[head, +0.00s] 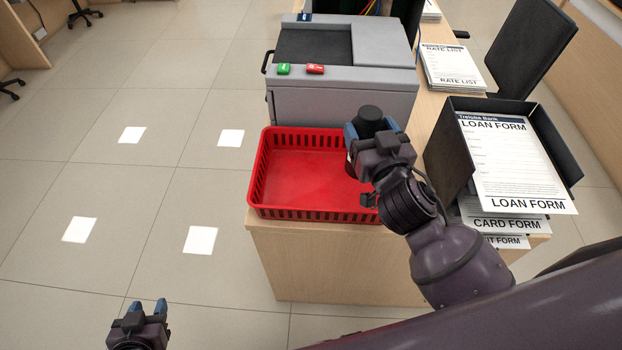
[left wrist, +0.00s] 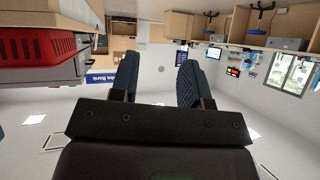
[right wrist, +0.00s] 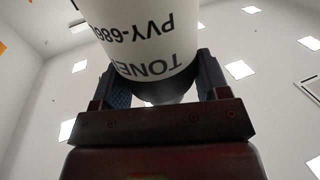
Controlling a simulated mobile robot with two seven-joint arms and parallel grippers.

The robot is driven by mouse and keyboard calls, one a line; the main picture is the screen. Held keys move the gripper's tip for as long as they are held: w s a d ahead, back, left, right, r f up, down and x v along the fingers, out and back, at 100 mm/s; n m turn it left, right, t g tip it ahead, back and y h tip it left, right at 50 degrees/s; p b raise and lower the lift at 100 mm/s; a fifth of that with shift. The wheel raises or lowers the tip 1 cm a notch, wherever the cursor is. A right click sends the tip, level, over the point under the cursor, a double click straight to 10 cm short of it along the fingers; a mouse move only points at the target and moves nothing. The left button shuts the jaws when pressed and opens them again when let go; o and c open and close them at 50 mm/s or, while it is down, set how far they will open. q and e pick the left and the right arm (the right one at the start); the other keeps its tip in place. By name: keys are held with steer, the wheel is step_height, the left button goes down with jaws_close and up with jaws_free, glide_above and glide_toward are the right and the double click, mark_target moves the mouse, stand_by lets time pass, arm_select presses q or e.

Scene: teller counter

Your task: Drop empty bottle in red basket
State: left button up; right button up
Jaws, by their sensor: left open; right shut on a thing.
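The red basket (head: 305,178) sits on the wooden counter and looks empty where its floor shows. It also shows in the left wrist view (left wrist: 40,46). My right gripper (head: 371,132) is shut on the bottle, over the basket's right side. The bottle's black top (head: 370,116) shows between the fingers. In the right wrist view the bottle (right wrist: 140,30) is white with black print reading "TONE…" and "PVY-689". My arm hides most of it in the head view, and I cannot tell its height above the basket floor. My left gripper (head: 148,308) is open and empty over the floor at lower left.
A grey machine (head: 340,60) with green and red buttons stands behind the basket. A black tray of loan forms (head: 510,160) and more form stacks stand on the right. A rate list stack (head: 452,68) is farther back.

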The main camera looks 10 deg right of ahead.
steer(key=shift+h, duration=0.3)
steer(key=f+b, duration=0.1)
steer(key=f, duration=0.1)
steer(key=w+f+b, duration=0.1)
steer(key=f, duration=0.1)
steer(key=shift+d+f, duration=0.15)
steer(key=shift+f, duration=0.05)
steer(key=w, duration=0.1)
steer(key=w+f+m+h, duration=0.1)
steer(key=w, duration=0.1)
steer(key=shift+f+h, duration=0.15)
steer(key=shift+h, duration=0.15)
arm_select(q)
steer(key=shift+f+g+p, duration=0.3)
steer(key=shift+f+p, duration=0.3)
steer(key=shift+f, duration=1.1)
arm_select(e)
steer(key=w+a+f+m+h, duration=0.2)
steer(key=w+a+f, duration=0.2)
steer(key=f, duration=0.4)
steer(key=shift+w+a+f+g+h, duration=0.15)
steer(key=shift+w+f+g+h, duration=0.2)
steer(key=shift+w, duration=0.55)
steer(key=shift+r, duration=0.15)
